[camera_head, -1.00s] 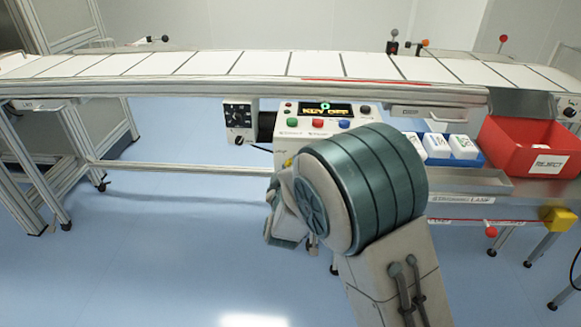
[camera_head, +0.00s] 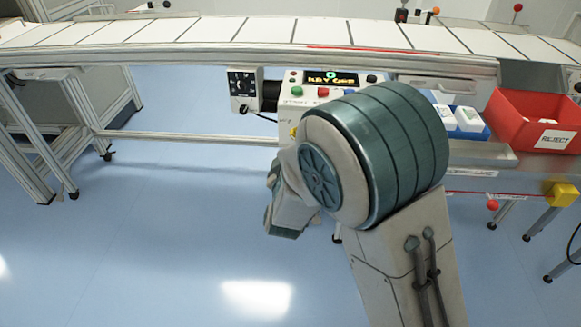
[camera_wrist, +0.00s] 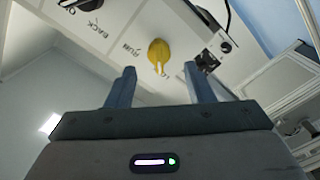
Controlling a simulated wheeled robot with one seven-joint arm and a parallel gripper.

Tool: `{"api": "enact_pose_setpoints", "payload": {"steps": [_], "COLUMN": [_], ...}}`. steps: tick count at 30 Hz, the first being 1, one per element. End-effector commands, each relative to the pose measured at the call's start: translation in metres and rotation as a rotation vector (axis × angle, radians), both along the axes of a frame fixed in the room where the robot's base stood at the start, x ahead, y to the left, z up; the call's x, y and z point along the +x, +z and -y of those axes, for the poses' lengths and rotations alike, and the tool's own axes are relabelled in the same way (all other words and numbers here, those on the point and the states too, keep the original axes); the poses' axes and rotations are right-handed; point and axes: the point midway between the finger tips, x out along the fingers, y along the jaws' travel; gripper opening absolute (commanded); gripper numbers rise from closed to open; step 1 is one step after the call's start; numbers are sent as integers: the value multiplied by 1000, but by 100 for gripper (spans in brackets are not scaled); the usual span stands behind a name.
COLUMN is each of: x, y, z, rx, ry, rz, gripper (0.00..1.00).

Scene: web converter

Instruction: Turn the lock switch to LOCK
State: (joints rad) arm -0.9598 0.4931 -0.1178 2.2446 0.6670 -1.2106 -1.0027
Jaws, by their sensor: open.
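The lock switch is a yellow knob (camera_wrist: 158,52) on a white panel in the wrist view. A bit of yellow (camera_head: 293,132) also shows at the lower left of the control box in the head view, beside my arm. My gripper (camera_wrist: 162,80) is open, its two fingers on either side of the knob in the picture, with nothing between them. The knob appears beyond the fingertips; contact cannot be seen. In the head view, my arm hides the fingers and most of the panel's lower part.
The control box (camera_head: 312,92) has a lit display and several coloured buttons. A black dial box (camera_head: 242,84) is on its left. The conveyor (camera_head: 240,32) runs above.

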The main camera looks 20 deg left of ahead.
Motion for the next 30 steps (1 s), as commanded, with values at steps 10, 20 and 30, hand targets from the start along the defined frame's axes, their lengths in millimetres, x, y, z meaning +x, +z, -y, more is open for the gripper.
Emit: {"api": "enact_pose_setpoints", "payload": {"steps": [10, 20, 30], "x": [-69, -83, -83], "y": [0, 0, 0], "z": [16, 20, 20], "rx": [-1, 0, 0], "ry": [2, 0, 0], "rz": [-2, 0, 0], "gripper": [48, 48, 48]}}
